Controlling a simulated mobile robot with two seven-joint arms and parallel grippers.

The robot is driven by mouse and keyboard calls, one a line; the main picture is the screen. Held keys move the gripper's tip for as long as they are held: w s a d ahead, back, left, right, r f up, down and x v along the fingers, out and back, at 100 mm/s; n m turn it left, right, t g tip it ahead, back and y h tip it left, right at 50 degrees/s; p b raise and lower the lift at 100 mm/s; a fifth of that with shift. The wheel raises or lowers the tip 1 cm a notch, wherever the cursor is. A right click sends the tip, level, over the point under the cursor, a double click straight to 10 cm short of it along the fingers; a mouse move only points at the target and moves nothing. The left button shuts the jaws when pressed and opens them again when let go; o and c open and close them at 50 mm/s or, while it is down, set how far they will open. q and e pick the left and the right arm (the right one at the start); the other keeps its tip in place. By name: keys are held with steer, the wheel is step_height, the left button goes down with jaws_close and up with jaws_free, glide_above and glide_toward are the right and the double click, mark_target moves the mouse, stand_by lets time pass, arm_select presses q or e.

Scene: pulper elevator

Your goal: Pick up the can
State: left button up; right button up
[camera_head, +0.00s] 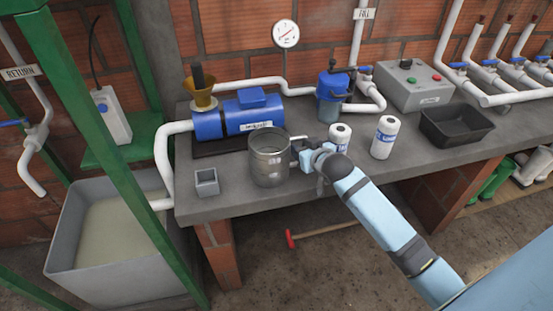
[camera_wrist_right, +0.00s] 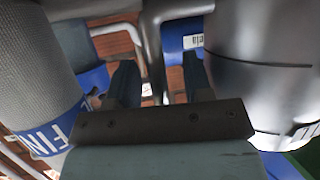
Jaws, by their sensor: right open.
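A shiny metal can (camera_head: 268,163), open at the top, stands upright near the front edge of the grey bench. My right gripper (camera_head: 297,147) is just right of it, between the can and a white cylinder with a blue label (camera_head: 340,138). A large shiny metal surface (camera_wrist_right: 262,65), apparently the can, fills the right side there. A grey cylinder with a blue label (camera_wrist_right: 35,75) fills the left side. My left gripper is not in view.
The bench (camera_head: 225,208) also carries a blue motor (camera_head: 240,118), a small grey box (camera_head: 206,182), a second white cylinder (camera_head: 383,137) and a black tray (camera_head: 457,125). A grey control box (camera_head: 415,88) and pipes stand behind. A green post (camera_head: 110,150) rises at left.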

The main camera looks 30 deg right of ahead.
steer(key=shift+c, duration=0.2)
jaws_close()
steer(key=shift+r, duration=0.1)
